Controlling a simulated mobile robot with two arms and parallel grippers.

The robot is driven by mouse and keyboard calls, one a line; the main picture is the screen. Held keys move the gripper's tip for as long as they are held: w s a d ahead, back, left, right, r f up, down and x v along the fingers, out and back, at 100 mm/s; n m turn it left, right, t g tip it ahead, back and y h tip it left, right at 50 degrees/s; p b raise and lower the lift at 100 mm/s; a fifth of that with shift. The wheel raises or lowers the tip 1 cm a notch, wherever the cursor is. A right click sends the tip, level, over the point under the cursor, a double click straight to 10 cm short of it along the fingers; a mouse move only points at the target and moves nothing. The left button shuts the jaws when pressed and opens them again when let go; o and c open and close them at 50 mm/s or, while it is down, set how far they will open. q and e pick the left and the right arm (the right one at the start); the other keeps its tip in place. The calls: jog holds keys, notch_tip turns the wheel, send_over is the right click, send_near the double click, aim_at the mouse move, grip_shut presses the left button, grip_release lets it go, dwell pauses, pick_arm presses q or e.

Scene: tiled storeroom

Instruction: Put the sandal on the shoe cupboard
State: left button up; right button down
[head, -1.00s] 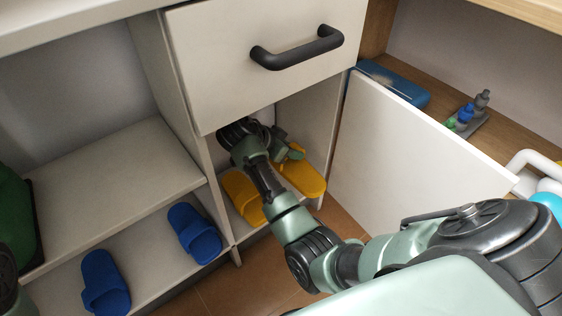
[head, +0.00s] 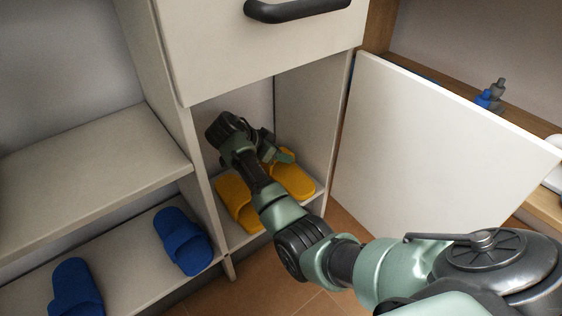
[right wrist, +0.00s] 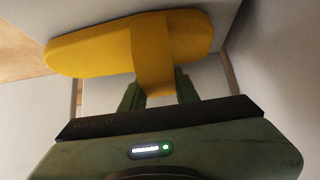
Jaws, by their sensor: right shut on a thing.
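Two yellow sandals stand in the open lower compartment of the shoe cupboard (head: 322,115). The left yellow sandal (head: 232,195) is partly behind my arm; the right yellow sandal (head: 297,181) lies beside it. My right gripper (head: 284,156) reaches into the compartment at the right sandal. In the right wrist view, the gripper (right wrist: 160,90) has its two green fingers on either side of the strap of a yellow sandal (right wrist: 90,52), shut on it. Whether the sandal is lifted off the compartment floor I cannot tell. My left gripper is not in view.
An open white door (head: 425,145) stands to the right of the compartment. A closed drawer with a black handle (head: 297,9) is above it. Two blue sandals (head: 182,240) (head: 75,290) lie on the low shelf at left. The upper left shelf (head: 90,170) is bare.

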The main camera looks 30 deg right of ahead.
dwell(0.3)
jog(key=c, duration=1.1)
grip_release()
jog(key=shift+f, duration=0.1)
jog(key=shift+o, duration=0.2)
jog(key=shift+r, duration=0.25)
jog(key=p+v, duration=0.5)
jog(key=v, duration=0.2)
jog(key=shift+p, duration=0.3)
jog(key=shift+a+r, duration=0.15)
jog(key=shift+a, duration=0.05)
